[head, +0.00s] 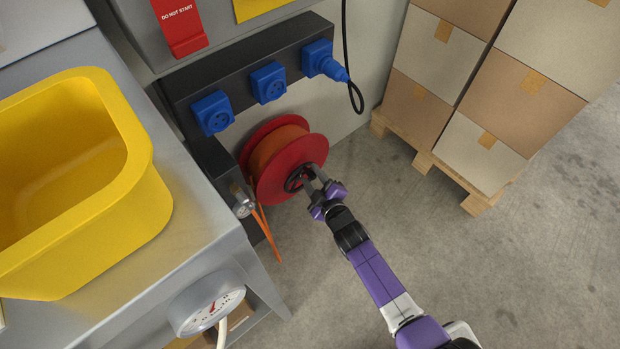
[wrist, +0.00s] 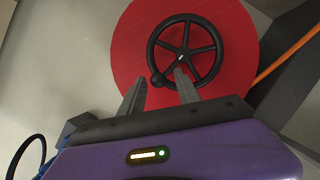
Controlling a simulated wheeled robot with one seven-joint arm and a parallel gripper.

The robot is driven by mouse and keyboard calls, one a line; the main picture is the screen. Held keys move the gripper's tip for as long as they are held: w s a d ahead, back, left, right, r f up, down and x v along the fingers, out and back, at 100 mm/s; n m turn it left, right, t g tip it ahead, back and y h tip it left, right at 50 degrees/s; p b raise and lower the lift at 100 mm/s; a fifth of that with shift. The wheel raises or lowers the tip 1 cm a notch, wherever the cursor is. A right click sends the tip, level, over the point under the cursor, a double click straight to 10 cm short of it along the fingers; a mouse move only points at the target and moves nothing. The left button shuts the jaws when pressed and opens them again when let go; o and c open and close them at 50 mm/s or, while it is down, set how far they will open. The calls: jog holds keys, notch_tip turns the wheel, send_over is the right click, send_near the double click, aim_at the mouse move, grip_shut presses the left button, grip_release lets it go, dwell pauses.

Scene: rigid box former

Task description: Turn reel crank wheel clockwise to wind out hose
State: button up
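The hose reel has red flanges (head: 309,149) with orange hose (head: 272,146) wound between them. It stands low beside the bench. A black spoked crank wheel (head: 292,184) sits on the reel's near face; in the wrist view the crank wheel (wrist: 181,57) shows whole, with a small round knob (wrist: 157,80) at its lower left rim. My gripper (head: 315,172) is at the crank wheel. In the wrist view its fingers (wrist: 160,78) stand apart on either side of the knob, with gaps visible. Contact with the wheel cannot be told.
An orange hose end (head: 268,236) hangs beside the reel near a metal fitting (head: 243,200). A metal bench (head: 200,235) with a yellow bin (head: 143,150) and a gauge (head: 207,305) is left. Stacked boxes (head: 478,155) on a pallet (head: 448,176) stand right. Floor between is clear.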

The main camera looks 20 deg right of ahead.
jog(key=shift+b+x, duration=0.65)
jog(key=shift+x, duration=0.3)
jog(key=shift+r, duration=0.1)
grip_shut()
